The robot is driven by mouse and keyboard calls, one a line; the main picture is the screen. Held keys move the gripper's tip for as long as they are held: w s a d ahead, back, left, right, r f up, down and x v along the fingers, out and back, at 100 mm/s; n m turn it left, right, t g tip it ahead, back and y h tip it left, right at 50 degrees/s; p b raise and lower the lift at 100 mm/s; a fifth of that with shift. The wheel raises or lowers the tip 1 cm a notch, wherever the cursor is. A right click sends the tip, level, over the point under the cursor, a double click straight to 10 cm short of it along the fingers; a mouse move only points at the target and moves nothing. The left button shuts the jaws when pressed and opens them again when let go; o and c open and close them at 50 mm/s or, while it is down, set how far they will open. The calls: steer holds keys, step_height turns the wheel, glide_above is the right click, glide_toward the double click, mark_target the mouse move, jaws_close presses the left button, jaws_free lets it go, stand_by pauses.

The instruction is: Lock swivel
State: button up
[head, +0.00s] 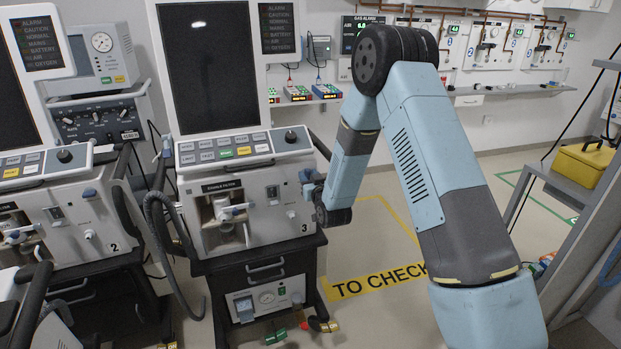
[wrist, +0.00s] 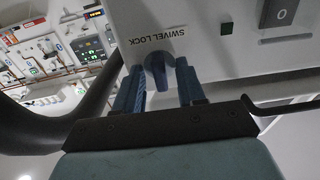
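Ventilator 3 (head: 255,222) stands in the middle of the head view. My gripper (head: 312,186) is at the right edge of its front panel. The wrist view shows the panel upside down, with the printed label SWIVEL LOCK (wrist: 159,38). Below the label in that view is a small dark blue knob (wrist: 158,72) with a raised grip. My gripper (wrist: 160,92) is open, with one blue finger on each side of the knob. Gaps show beside the knob; I cannot tell if either finger touches it. In the head view my gripper mostly hides the knob.
A black-and-white switch marked 0 (wrist: 282,12) is on the same panel. A grey hose (head: 165,235) hangs at the ventilator's left. Ventilator 2 (head: 75,230) stands to the left. The floor marked TO CHECK (head: 375,280) is clear. A shelf with a yellow case (head: 584,163) is at right.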

steer(key=shift+c, duration=0.4)
jaws_close()
steer(key=shift+d, duration=0.1)
